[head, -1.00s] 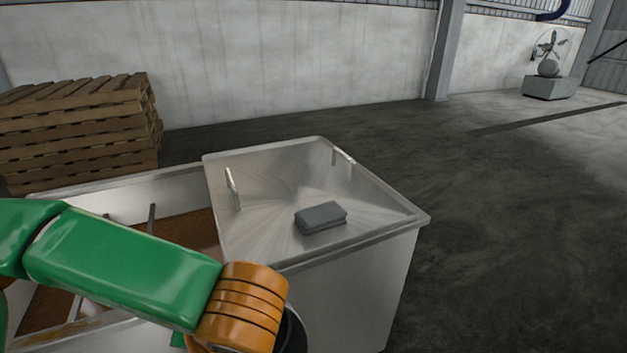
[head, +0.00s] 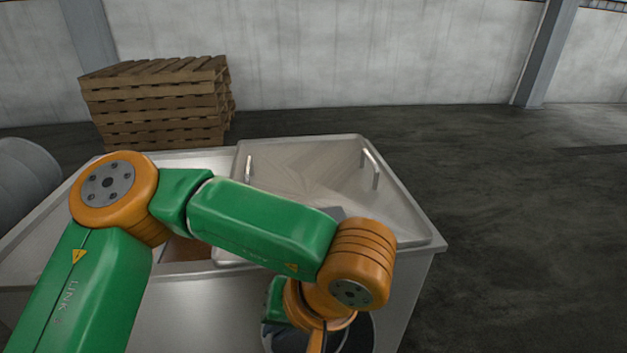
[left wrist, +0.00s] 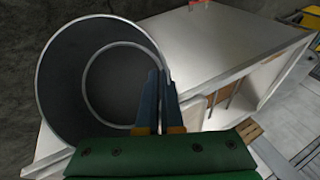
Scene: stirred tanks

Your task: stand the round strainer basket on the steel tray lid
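The round strainer basket (left wrist: 85,75) is a dark grey, open round vessel with a pale rim, seen from above in the left wrist view. Part of it shows at the bottom of the head view (head: 358,335), in front of the tank. My left gripper (left wrist: 160,80) has its two blue fingers close together on either side of the basket's wall, gripping it at the rim. The steel tray lid (head: 300,165) lies on the right part of the tank, beyond the basket, with a bar handle on each side. My right gripper is not in view.
The tank (head: 190,310) is open left of the lid. Stacked pallets (head: 160,105) stand behind, and a grey drum (head: 25,175) is at far left. Floor at right is clear.

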